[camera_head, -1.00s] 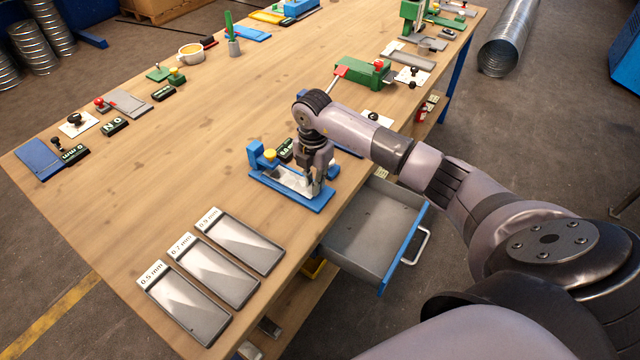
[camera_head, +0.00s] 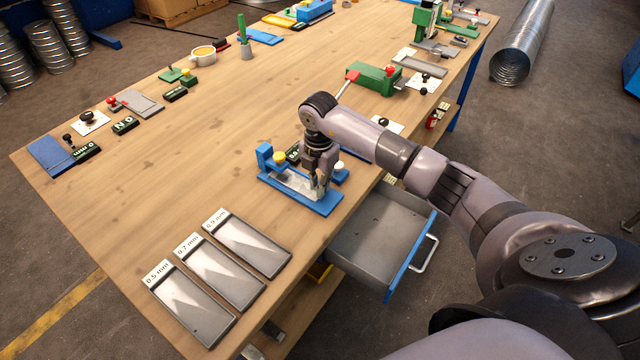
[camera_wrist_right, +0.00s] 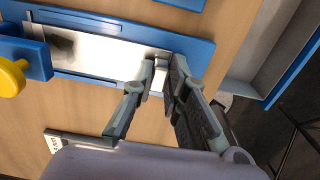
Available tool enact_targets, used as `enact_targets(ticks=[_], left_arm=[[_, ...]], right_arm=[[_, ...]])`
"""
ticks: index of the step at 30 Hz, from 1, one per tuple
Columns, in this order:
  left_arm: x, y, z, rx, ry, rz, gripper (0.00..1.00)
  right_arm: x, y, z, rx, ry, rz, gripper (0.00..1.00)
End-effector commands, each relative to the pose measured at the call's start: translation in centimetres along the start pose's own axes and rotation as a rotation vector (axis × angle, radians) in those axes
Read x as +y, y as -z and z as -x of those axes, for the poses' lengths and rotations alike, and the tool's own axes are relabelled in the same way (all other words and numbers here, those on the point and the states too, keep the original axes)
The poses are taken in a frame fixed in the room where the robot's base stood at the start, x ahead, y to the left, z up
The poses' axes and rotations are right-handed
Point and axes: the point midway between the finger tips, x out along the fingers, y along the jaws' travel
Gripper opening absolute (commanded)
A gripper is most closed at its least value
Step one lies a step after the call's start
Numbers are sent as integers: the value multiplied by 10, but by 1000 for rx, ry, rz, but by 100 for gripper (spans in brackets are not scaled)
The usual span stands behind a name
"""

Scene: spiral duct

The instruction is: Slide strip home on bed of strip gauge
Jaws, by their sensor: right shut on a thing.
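The blue strip gauge (camera_head: 318,206) stands near the front edge of the table, with an upright blue block and a yellow knob at its left end. The shiny metal strip (camera_head: 297,182) lies flat along its bed. In the right wrist view the strip (camera_wrist_right: 105,60) reaches left towards the blue block with the yellow knob (camera_wrist_right: 10,78). My right gripper (camera_head: 319,190) points down over the right end of the gauge. My left gripper is out of view.
Three grey trays marked 0.5 mm (camera_head: 193,308), 0.7 mm (camera_head: 222,275) and 0.9 mm (camera_head: 250,245) lie left of the gauge. An open drawer (camera_head: 375,245) juts out below the table edge. The table's middle is clear.

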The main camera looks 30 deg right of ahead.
Motion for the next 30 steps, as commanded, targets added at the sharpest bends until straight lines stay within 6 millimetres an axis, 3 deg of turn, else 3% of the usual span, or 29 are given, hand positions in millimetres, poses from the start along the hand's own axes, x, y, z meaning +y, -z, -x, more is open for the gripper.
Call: enact_targets(ticks=[3, 4, 14, 21, 30], left_arm=[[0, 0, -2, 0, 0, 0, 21], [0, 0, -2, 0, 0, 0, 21], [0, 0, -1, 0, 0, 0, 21], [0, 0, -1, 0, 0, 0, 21], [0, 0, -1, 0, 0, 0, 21]], right_arm=[[2, 0, -1, 0, -1, 0, 0], [2, 0, 0, 0, -1, 0, 14], [2, 0, 0, 0, -1, 0, 36], [2, 0, -1, 0, 1, 0, 38], [2, 0, -1, 0, 0, 0, 58]])
